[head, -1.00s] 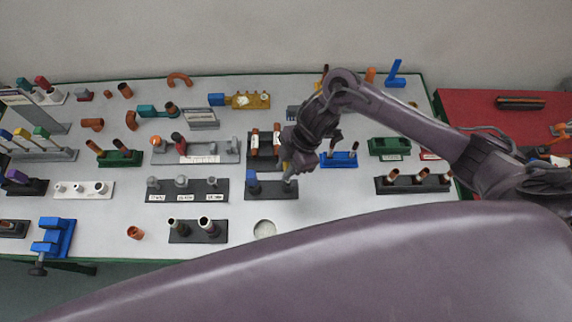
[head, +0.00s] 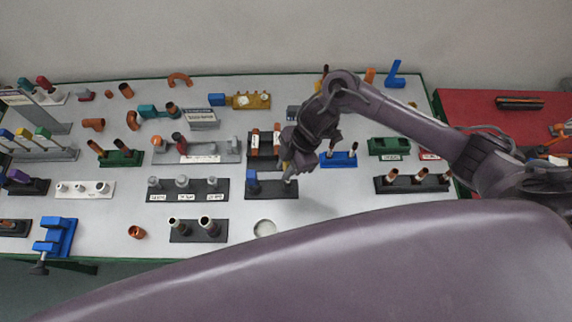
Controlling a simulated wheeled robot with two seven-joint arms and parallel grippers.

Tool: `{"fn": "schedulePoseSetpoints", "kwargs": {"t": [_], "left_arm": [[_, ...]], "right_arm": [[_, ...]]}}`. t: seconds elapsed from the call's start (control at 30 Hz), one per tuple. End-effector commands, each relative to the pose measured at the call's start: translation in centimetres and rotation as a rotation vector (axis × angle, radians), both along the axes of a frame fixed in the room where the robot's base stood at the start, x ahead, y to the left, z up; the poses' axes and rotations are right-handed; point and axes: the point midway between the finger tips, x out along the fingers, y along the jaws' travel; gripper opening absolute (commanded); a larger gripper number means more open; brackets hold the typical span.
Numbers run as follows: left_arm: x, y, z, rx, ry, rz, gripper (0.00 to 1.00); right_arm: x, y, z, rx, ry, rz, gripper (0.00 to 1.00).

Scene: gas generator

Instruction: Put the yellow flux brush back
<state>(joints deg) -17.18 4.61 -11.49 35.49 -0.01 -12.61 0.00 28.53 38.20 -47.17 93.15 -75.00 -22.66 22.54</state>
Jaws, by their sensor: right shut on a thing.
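My right gripper (head: 289,170) is above the right part of a dark block holder (head: 271,190), near the middle of the table. It is shut on the yellow flux brush (head: 285,166), of which only a small yellow part shows; the gripper hides most of it. The brush's lower end is at or just above the holder's right side, and I cannot tell whether it sits in the holder. A blue-topped piece (head: 251,177) stands upright at the holder's left end. My left gripper is not in view.
A blue holder (head: 339,160) stands close to the right of my gripper, and a dark rack with copper pieces (head: 265,143) stands just behind. A round white disc (head: 264,228) lies in front. The table is clear right of the disc.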

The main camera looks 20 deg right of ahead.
Motion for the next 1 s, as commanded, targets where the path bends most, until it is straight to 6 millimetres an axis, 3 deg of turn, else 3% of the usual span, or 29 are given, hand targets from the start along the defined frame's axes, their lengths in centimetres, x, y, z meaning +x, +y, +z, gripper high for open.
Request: {"fn": "schedulePoseSetpoints", "kwargs": {"t": [1.0], "left_arm": [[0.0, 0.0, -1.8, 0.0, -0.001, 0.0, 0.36]], "right_arm": [[0.0, 0.0, -2.5, 0.0, 0.001, 0.0, 0.05]]}}
